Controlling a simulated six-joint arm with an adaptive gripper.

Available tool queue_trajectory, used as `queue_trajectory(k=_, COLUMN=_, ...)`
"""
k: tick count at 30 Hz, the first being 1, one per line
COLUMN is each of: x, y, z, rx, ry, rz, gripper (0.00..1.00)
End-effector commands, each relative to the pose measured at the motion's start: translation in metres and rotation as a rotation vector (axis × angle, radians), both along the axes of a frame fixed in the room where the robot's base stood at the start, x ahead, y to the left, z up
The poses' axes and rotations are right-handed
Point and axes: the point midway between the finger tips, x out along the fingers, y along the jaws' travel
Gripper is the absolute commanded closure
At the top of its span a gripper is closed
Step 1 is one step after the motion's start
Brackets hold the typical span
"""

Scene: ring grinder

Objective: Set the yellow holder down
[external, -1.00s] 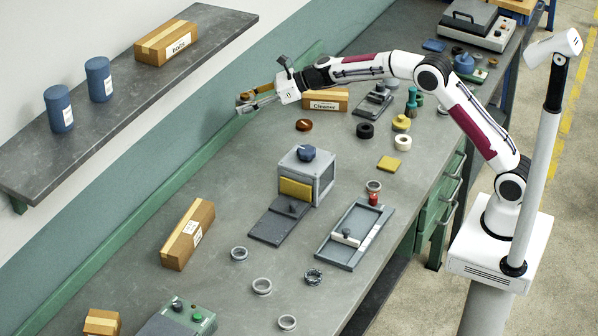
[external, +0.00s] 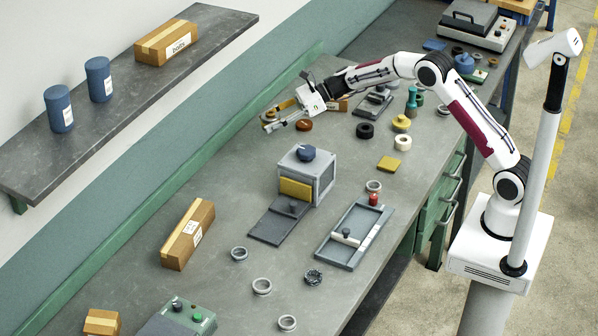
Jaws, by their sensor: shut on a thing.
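My gripper (external: 273,122) reaches over the far side of the bench, tilted down to the left, with its fingers closed on a small yellowish thing. This looks like the yellow holder (external: 269,115), largely hidden by the fingers. I cannot tell exactly how far it is above the bench top, though it appears raised. An orange-brown ring (external: 304,125) lies on the bench just right of my fingertips.
A grey box machine (external: 322,171) with a blue knob stands nearer the middle. A black ring (external: 365,130), a yellow stacked part (external: 401,123) and a yellow square (external: 389,163) lie to the right. The bench left of the machine (external: 235,190) is mostly clear.

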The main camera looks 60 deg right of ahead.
Motion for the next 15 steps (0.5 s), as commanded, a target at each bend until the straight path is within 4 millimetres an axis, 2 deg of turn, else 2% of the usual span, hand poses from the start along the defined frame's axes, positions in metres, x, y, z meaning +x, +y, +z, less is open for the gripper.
queue_trajectory(k=6, x=0.001, y=0.000, z=-0.025, rx=0.001, ry=-0.005, rz=-0.001, gripper=1.00)
queue_trajectory(k=15, x=0.001, y=0.000, z=-0.028, rx=0.001, ry=-0.006, rz=-0.001, gripper=1.00)
